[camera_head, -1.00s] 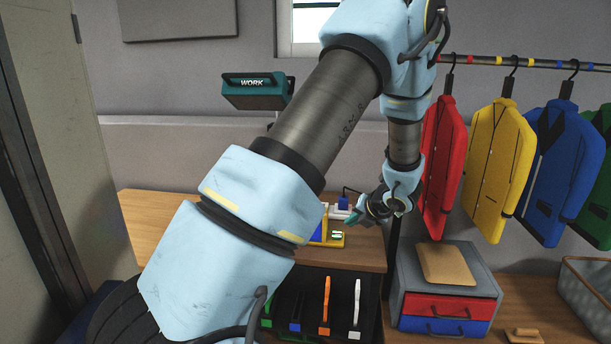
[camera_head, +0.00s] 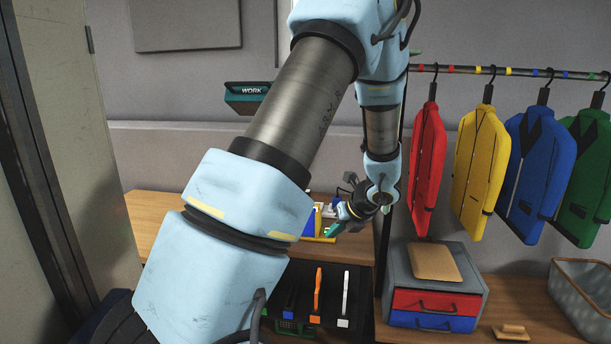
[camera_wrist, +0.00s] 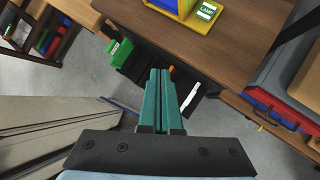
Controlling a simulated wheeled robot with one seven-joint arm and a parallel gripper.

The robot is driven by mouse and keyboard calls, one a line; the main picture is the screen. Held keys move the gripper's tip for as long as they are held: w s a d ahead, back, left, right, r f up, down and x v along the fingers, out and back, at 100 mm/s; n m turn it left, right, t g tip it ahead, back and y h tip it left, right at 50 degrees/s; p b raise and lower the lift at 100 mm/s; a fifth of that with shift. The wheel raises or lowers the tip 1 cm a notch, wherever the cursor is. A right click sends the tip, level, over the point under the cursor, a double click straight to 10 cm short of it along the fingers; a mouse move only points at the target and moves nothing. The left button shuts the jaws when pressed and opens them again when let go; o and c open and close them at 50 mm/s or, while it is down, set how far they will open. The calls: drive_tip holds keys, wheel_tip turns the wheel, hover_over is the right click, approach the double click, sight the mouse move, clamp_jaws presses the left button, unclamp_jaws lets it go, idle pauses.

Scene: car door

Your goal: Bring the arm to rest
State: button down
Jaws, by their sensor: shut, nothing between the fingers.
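My arm reaches up and across the middle of the head view, with the forearm hanging down on the right side. My gripper (camera_head: 332,231) is at its lower end, in front of the wooden desk (camera_head: 157,215) and near a blue and yellow item on it. In the wrist view my gripper (camera_wrist: 160,75) shows two teal fingers pressed together with nothing between them. The fingers point toward the desk's front edge and the dark rack below it. My arm hides part of the desk and rack in the head view.
Red (camera_head: 428,165), yellow (camera_head: 481,160), blue (camera_head: 535,165) and green jackets hang from a rail at right. A grey drawer box (camera_head: 398,270) stands below them, with a grey basket (camera_head: 583,290) farther right. A door (camera_head: 75,130) is at left. Grey floor (camera_wrist: 60,90) shows in the wrist view.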

drive_tip(key=s+a+r+n+g+h, duration=0.2)
drive_tip(key=s+a+n, duration=0.5)
drive_tip(key=n, duration=0.9)
drive_tip(key=s+a+r+n+g+h, duration=0.2)
drive_tip(key=s+a+r+n, duration=0.2)
drive_tip(key=s+a+n, duration=0.3)
drive_tip(key=shift+s+r+n+h, duration=0.4)
drive_tip(key=shift+s+n, duration=1.65)
drive_tip(key=shift+n, duration=2.45)
